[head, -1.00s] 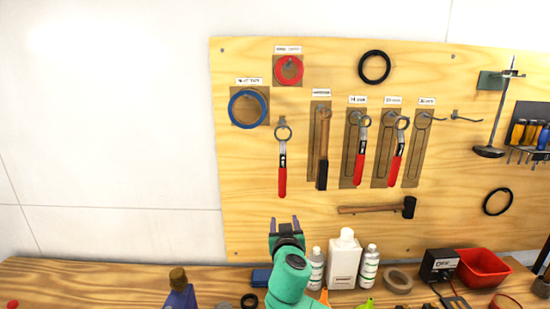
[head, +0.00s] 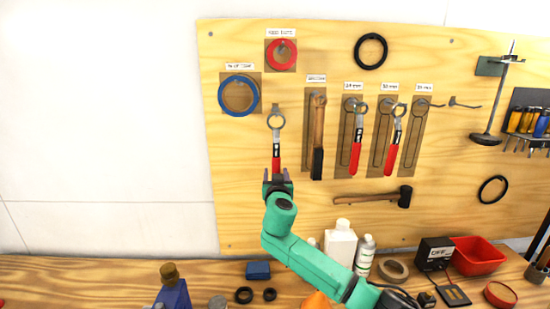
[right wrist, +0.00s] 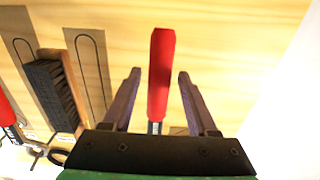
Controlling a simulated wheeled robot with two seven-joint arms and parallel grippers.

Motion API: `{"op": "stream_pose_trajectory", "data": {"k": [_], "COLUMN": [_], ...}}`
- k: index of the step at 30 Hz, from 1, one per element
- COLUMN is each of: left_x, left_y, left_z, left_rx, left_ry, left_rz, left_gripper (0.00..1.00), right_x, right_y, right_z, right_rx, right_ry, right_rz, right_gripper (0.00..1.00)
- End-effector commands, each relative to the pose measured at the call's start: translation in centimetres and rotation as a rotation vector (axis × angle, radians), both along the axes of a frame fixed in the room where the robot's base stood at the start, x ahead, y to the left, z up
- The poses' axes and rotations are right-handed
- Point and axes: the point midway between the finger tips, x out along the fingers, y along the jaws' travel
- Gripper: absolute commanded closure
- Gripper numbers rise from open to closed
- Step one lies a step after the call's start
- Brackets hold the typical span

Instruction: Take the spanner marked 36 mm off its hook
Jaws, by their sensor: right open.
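A red-handled spanner (head: 276,140) hangs by its ring from a hook at the board's left, with no label visible above it. My right gripper (head: 278,176) is open at the lower end of its handle. In the right wrist view the red handle (right wrist: 161,75) lies between the two spread fingers (right wrist: 158,88), with gaps on both sides. Two more red-handled spanners hang further right, one (head: 355,150) and another (head: 396,145). The rightmost outlined panel (head: 412,140) is empty. Size markings are too small to read surely. My left gripper is out of view.
A brush (head: 317,140) hangs just right of the spanner; it also shows in the right wrist view (right wrist: 55,90). A blue ring (head: 238,110) hangs to the upper left. Bottles (head: 340,245) and a red bin (head: 478,253) stand on the bench below. Bare board lies left of the spanner.

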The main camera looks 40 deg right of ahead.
Motion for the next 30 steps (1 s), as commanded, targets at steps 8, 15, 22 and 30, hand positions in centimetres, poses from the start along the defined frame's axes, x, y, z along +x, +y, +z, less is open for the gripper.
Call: {"op": "stream_pose_trajectory", "data": {"k": [8, 15, 22, 30], "left_x": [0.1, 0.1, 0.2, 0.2], "left_y": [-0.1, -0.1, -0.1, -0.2], "left_z": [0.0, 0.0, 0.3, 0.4], "left_rx": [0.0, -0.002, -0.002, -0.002], "left_ry": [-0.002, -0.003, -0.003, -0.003], "left_rz": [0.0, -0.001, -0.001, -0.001], "left_gripper": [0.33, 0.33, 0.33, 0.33], "right_x": [0.1, 0.1, 0.1, 0.0], "right_y": [-0.1, -0.1, -0.1, 0.0], "right_z": [0.0, 0.1, 0.7, 1.3], "right_rx": [0.0, -0.001, -0.001, -0.001], "right_ry": [0.001, 0.0, -0.001, -0.001], "right_rz": [0.0, -0.001, 0.0, 0.0], "right_gripper": [0.57, 1.0, 1.0, 1.0]}}
